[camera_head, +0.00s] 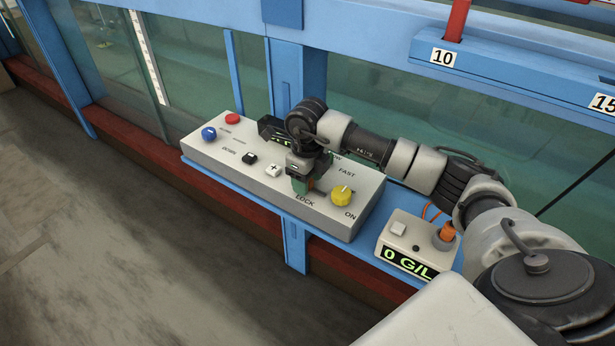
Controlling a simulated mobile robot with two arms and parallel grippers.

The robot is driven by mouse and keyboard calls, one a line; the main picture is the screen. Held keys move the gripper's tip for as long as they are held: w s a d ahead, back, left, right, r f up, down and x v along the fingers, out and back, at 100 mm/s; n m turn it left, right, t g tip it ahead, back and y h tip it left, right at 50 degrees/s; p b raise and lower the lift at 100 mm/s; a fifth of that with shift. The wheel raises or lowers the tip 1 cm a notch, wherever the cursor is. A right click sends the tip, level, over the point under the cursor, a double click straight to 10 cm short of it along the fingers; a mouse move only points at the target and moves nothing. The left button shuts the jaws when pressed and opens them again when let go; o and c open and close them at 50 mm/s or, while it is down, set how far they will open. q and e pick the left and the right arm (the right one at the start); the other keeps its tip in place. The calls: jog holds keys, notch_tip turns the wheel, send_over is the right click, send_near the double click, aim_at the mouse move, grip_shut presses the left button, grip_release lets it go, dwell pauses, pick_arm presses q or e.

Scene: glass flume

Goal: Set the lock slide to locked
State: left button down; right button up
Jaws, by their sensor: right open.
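The grey control box (330,224) sits on a blue shelf against the glass flume. The word LOCK shows on its top face near the front edge. My right gripper (301,189) is open and points down at the box top, just behind the LOCK label. It covers the spot where the lock slide would be, so I cannot see the slide or its position. I cannot tell whether the fingers touch anything. My left gripper is not in view.
A yellow knob (342,195) stands close to the right of the gripper. A plus button (273,170), a black button (249,158), a blue knob (209,133) and a red button (232,118) lie leftward. A small display unit (413,246) stands at right.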

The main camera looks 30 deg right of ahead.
aim_at(317, 190)
jog(key=shift+f, duration=0.15)
grip_shut()
jog(key=shift+s+d, duration=0.25)
jog(key=shift+s, duration=0.3)
jog(key=shift+s+d, duration=0.25)
jog(key=shift+s, duration=0.3)
grip_release()
notch_tip(317, 190, up, 11)
jog(key=b, duration=0.2)
jog(key=shift+f, duration=0.1)
dwell(0.3)
